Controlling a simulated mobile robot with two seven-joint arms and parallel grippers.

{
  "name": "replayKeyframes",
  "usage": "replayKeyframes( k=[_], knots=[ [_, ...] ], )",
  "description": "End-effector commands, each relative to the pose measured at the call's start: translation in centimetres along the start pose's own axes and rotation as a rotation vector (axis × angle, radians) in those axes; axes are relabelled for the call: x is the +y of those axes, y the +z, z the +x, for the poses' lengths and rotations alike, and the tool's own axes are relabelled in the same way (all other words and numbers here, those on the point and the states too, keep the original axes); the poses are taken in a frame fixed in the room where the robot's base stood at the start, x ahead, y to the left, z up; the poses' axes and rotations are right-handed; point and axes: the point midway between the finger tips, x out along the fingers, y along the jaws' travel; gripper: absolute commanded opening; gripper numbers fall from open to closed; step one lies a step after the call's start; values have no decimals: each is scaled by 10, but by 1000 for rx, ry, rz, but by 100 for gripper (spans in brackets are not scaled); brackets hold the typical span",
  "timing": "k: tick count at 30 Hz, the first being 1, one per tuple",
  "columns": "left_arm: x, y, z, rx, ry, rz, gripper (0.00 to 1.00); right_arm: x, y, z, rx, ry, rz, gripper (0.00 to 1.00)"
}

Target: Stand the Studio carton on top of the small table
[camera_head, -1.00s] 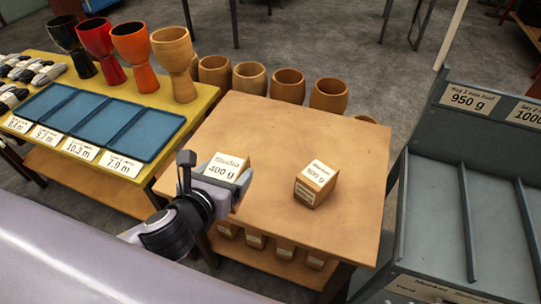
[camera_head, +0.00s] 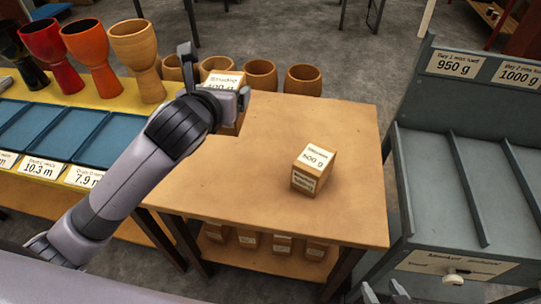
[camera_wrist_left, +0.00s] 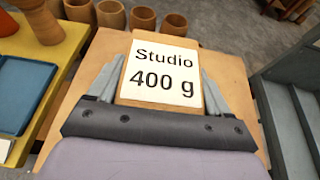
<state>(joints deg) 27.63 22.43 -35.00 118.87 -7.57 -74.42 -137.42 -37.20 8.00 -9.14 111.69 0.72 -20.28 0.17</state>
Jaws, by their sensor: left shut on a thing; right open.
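The Studio carton (camera_head: 227,80) is a small brown box with a white label reading "Studio 400 g". My left gripper (camera_head: 216,82) is shut on it; in the left wrist view the carton (camera_wrist_left: 160,75) sits between both fingers, label facing the camera. The carton is over the far left part of the small table (camera_head: 260,190), a tan wooden top on dark legs. It looks upright and raised, though its gap to the top is hard to judge. My right gripper (camera_head: 385,293) is open and empty at the bottom edge, partly cut off.
Another carton (camera_head: 313,170), labelled 500 g, stands right of the table's middle. Several cartons sit on the shelf below. Goblet drums (camera_head: 138,60) and blue trays (camera_head: 95,135) are on the yellow table at left. A grey divided stand (camera_head: 460,190) is at right.

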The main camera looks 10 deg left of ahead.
Motion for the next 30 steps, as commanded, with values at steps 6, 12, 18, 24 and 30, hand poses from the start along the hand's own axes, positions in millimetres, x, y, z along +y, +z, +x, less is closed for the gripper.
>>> replayKeyframes(
  k=[6, 12, 18, 24, 30],
  knots=[
    [-14, 22, 5, -2, -27, 16, 31, 0, 9, 6, 0, 0, 0, 57],
    [-15, -6, 17, 7, -30, 19, 31, 0, 15, 11, 0, 1, 0, 57],
    [-15, -56, 37, 6, -29, 19, 31, 0, 24, 18, -1, 0, 1, 57],
    [-15, -100, 56, 3, -30, 18, 31, -1, 31, 23, -5, -3, 7, 57],
    [-14, -119, 64, 0, -29, 18, 31, -3, 27, 24, -1, -9, 11, 57]
  ],
)
